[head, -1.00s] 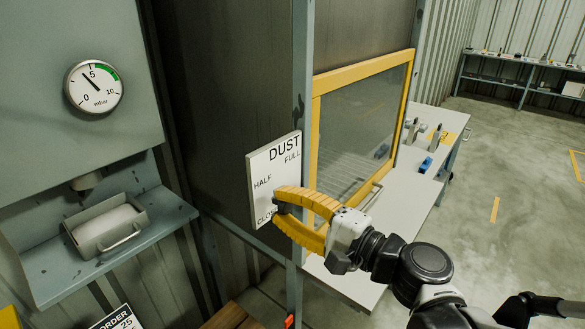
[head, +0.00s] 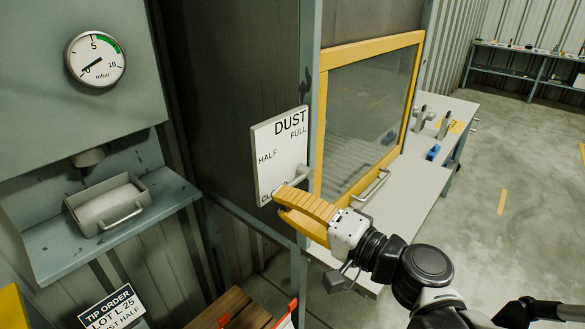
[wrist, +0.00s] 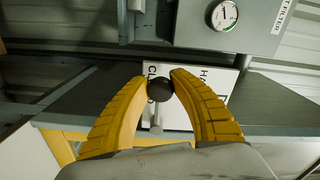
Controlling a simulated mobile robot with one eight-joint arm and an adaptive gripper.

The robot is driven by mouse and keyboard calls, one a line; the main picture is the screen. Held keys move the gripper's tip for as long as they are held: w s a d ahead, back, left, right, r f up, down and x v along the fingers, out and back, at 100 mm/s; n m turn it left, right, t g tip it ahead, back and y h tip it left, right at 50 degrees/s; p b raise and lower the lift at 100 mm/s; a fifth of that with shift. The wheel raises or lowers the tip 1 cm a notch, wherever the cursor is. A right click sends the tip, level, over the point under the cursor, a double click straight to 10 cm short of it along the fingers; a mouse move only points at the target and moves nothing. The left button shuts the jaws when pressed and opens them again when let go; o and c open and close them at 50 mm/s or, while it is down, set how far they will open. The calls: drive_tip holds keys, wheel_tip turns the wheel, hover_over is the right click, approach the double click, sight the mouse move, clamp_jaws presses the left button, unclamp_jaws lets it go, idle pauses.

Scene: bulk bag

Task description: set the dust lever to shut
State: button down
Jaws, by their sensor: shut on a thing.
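The white dust plate (head: 270,140) on the blue-grey post reads DUST, FULL, HALF and a partly covered word starting "CLO". The lever's pale arm (head: 298,176) slants down-left from its pivot toward that lowest word. My gripper (head: 277,194) is at the plate's lower edge, its yellow fingers covering the lever's end. In the wrist view my fingers close on the lever's black knob (wrist: 160,89), one on each side, with the lever's shaft (wrist: 156,119) and the plate behind it. The exact pointing of the lever is partly hidden by the fingers.
A pressure gauge (head: 95,60) at left reads near 0 mbar. A tray of white material (head: 108,206) sits on the shelf below it. A yellow-framed window (head: 420,85) and a grey-white bench (head: 408,213) stand right of the post. Open floor lies far right.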

drive_tip(key=c, duration=1.1)
unclamp_jaws()
drive_tip(key=v, duration=1.2)
